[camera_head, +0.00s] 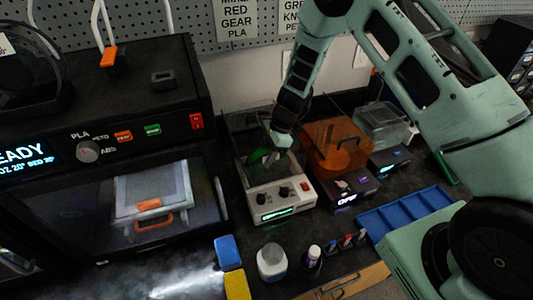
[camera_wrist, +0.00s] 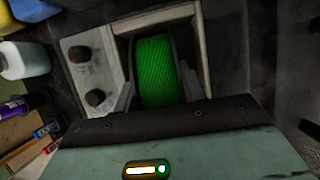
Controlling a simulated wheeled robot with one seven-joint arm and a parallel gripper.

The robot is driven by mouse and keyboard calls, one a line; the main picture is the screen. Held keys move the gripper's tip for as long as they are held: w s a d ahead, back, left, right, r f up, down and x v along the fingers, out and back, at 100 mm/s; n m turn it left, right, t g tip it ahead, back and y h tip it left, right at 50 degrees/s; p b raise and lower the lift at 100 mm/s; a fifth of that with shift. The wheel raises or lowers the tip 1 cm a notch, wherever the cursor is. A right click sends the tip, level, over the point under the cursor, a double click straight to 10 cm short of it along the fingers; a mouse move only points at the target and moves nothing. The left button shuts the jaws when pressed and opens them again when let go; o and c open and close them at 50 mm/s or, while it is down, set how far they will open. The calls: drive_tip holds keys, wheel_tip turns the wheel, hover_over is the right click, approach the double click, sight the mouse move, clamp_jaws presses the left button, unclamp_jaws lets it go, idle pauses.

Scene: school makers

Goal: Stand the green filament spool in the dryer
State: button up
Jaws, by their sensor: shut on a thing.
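The green filament spool (camera_wrist: 156,72) fills the middle of the wrist view, with green filament between dark flanges. It sits within the open bay of the white-fronted dryer (camera_wrist: 82,45). In the head view a sliver of the green spool (camera_head: 258,156) shows inside the dryer (camera_head: 276,203), which has two dark knobs and a lit green display. My gripper (camera_head: 280,142) is over the dryer's bay and is shut on the spool. Dark fingers flank the spool in the wrist view. The spool's underside and its contact with the dryer floor are hidden.
An orange-lidded dryer (camera_head: 337,148) stands just right of the white one, with a clear-lidded unit (camera_head: 383,125) beyond. A black printer (camera_head: 110,130) stands close on the left. A blue tray (camera_head: 405,213), white jar (camera_head: 271,262) and small bottles are in front.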

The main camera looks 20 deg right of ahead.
drive_tip(key=o, duration=1.2)
drive_tip(key=b+v, duration=0.2)
drive_tip(key=v, duration=0.9)
drive_tip(key=shift+r+b, duration=0.3)
drive_tip(key=shift+r, duration=0.1)
drive_tip(key=s+a+r+n+g+h, duration=0.1)
drive_tip(key=s+a+r+n, duration=0.45)
drive_tip(key=s, duration=0.25)
drive_tip(key=s+a+r+n, duration=0.4)
drive_tip(key=s+a+n, duration=0.2)
drive_tip(key=s+n, duration=0.15)
drive_tip(key=s+r+n+t+h, duration=0.1)
drive_tip(key=s+r+n+h, duration=0.1)
drive_tip(key=s+n, duration=1)
drive_tip(key=s+d+h, duration=0.1)
drive_tip(key=s, duration=0.4)
drive_tip(key=shift+s+r+n, duration=0.3)
drive_tip(key=shift+r+n, duration=0.05)
drive_tip(key=shift+n, duration=0.05)
